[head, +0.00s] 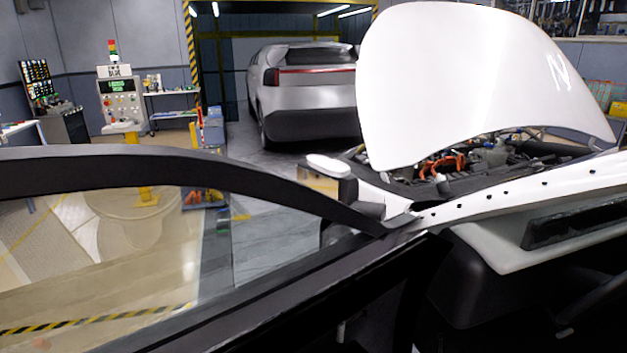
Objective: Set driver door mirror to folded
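What looks like the driver door mirror (328,166), with a white cap, shows just beyond the front corner of the door's window frame. Its dark support (348,192) is below it and partly hidden by the frame. I cannot tell from this angle whether the mirror is folded or out. The driver door (220,170) crosses the foreground as a dark curved frame with clear glass below. My gripper is not in view.
The car's white hood (470,85) stands raised over an exposed engine bay (450,165). A silver car (310,95) is parked behind. A control cabinet (122,100) with a signal light stands at the back left. Open floor (255,265) shows through and beyond the door glass.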

